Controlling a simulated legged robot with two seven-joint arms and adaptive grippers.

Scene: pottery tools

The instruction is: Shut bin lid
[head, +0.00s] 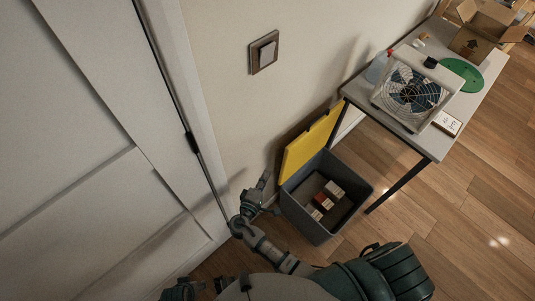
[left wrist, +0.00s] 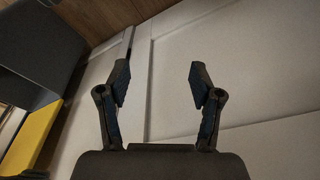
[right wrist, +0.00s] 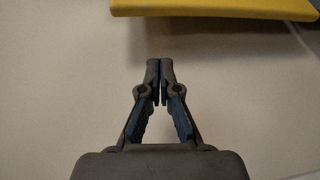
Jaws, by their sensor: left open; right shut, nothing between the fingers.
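The bin (head: 318,236) is a dark grey box on the floor against the wall, and it also shows in the left wrist view (left wrist: 38,45). Its yellow lid (head: 309,140) stands open, tilted up along the wall side. The lid also shows in the left wrist view (left wrist: 36,135) and along the top of the right wrist view (right wrist: 225,8). My right gripper (head: 265,180) is shut and empty, close to the wall just left of the lid; its fingertips (right wrist: 160,68) appear apart from the lid. My left gripper (left wrist: 160,78) is open and empty, facing the white panelling.
Several small boxes (head: 322,205) lie inside the bin. A grey table (head: 421,142) on the right carries a fan (head: 412,92), a green disc (head: 462,73) and a cardboard box (head: 475,40). A white panelled door (head: 90,190) stands left. Wooden floor (head: 450,215) is clear on the right.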

